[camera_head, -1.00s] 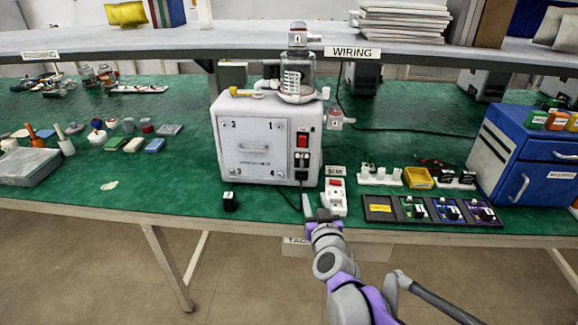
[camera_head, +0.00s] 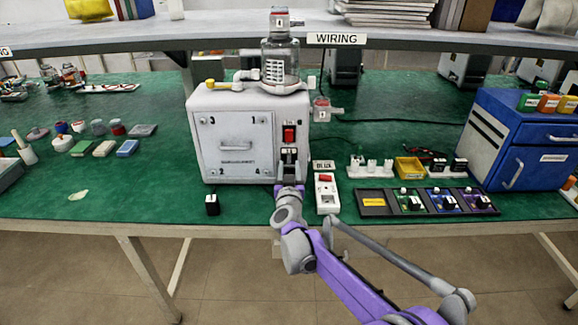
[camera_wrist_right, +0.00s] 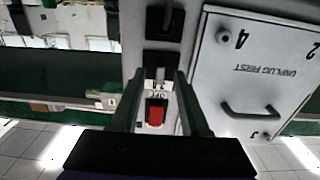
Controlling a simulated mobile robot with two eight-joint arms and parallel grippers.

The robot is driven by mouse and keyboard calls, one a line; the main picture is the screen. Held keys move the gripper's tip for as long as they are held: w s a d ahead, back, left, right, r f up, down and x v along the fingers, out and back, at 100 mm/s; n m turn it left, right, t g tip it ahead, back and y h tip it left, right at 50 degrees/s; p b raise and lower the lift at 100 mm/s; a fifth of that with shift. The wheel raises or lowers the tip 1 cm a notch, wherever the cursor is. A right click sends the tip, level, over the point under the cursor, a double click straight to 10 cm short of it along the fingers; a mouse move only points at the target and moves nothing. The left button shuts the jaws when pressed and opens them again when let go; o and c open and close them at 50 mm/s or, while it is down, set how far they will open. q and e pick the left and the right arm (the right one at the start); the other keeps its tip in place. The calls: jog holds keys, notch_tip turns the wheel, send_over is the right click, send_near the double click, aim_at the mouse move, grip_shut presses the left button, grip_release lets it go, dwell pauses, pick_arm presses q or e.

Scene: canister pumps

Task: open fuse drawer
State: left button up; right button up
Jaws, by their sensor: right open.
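The white canister pump (camera_head: 236,110) stands on the green bench, its front panel facing me. A red switch (camera_head: 289,134) sits on the right side of its front, with a dark fuse drawer (camera_head: 289,155) below it. In the right wrist view, which is inverted, the fuse drawer (camera_wrist_right: 161,60) has a small grey tab, and the red switch (camera_wrist_right: 156,112) shows below it. My right gripper (camera_wrist_right: 160,78) is open, its fingers on either side of the tab, and nothing is gripped. In the head view the right gripper (camera_head: 289,188) is low at the panel. My left gripper is out of view.
A black inlet (camera_wrist_right: 163,20) adjoins the drawer. A white power strip (camera_head: 327,195) lies right of my gripper, and a small black plug block (camera_head: 212,204) lies to the left. A dark tray (camera_head: 430,201) and blue cabinet (camera_head: 520,140) stand farther right.

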jog(key=shift+w, duration=0.75)
grip_shut()
dwell(0.9)
